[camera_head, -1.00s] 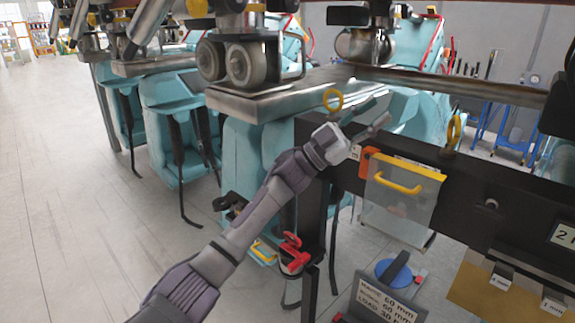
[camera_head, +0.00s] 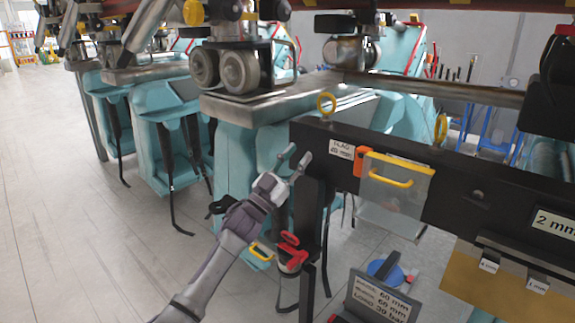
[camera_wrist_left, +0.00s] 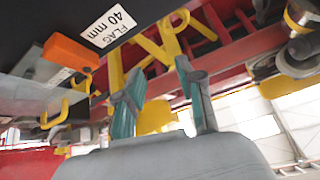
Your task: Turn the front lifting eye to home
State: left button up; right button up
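Two yellow lifting eyes stand on top of the black beam (camera_head: 455,186) in the head view. One eye (camera_head: 326,103) is near the beam's left end and shows as a fairly round ring. The other eye (camera_head: 440,128) is further right and looks narrower. The frames do not label which is the front one. My left gripper (camera_head: 296,156) is open and empty, beside the beam's left end and below the left eye, apart from it. Its teal fingers (camera_wrist_left: 164,100) stand apart in the left wrist view. My right gripper is not in view.
A clear panel with a yellow handle (camera_head: 388,178) and an orange block (camera_head: 360,161) is on the beam's face. The "FLAG 40 mm" label (camera_wrist_left: 108,26) shows in the wrist view. Teal seats (camera_head: 172,140) stand behind left. Floor at left (camera_head: 60,230) is clear.

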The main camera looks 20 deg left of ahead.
pick_arm(q)
jog(key=shift+s+a+f+n+y, duration=0.1)
jog(key=shift+a+f+n+y, duration=0.3)
jog(key=shift+a+f+y, duration=0.35)
